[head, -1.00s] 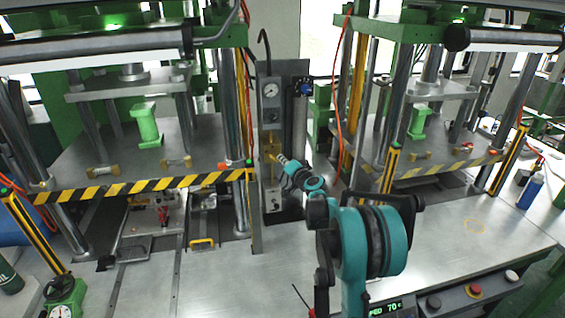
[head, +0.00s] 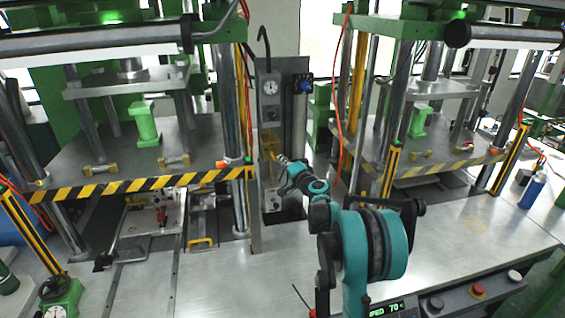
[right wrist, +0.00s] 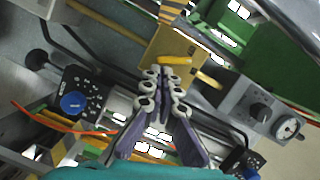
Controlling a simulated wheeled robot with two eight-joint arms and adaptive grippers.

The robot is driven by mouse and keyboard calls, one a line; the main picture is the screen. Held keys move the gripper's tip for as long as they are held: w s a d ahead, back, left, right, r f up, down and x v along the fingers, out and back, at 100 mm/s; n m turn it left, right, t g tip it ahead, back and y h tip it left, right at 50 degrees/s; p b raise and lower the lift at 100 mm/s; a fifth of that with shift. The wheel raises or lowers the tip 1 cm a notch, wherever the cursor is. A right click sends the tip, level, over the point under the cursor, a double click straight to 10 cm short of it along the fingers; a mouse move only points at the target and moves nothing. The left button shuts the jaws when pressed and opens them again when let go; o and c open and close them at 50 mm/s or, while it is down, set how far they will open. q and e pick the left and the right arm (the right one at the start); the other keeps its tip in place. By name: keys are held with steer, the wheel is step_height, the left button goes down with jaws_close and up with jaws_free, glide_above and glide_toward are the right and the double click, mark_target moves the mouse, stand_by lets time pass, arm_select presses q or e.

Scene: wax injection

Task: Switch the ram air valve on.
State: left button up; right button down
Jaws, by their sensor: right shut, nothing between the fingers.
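The ram air valve appears as a brass-yellow block (head: 268,142) on the upright grey panel between the two presses. In the right wrist view the block (right wrist: 184,47) carries a bright yellow lever (right wrist: 174,60), which lies across the picture. My right gripper (head: 280,157) is in front of the block, at its lower right in the head view. In the right wrist view its fingers (right wrist: 163,74) are shut and empty, with their tips just below the lever. I cannot tell whether they touch it. My left gripper is not in view.
A pressure gauge (head: 270,87) sits above the valve on the same panel, and a blue-knobbed regulator (head: 305,86) is to its right. Presses with striped edges (head: 140,186) stand on both sides.

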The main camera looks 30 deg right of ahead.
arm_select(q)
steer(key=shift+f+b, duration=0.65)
arm_select(e)
steer(key=shift+a+f+m+t, duration=0.1)
steer(key=shift+f+m+t, duration=0.1)
steer(key=shift+m, duration=0.4)
steer(key=shift+a+f+m+t, duration=0.1)
steer(key=shift+f+m, duration=0.05)
steer(key=shift+m, duration=0.45)
steer(key=shift+d, duration=0.1)
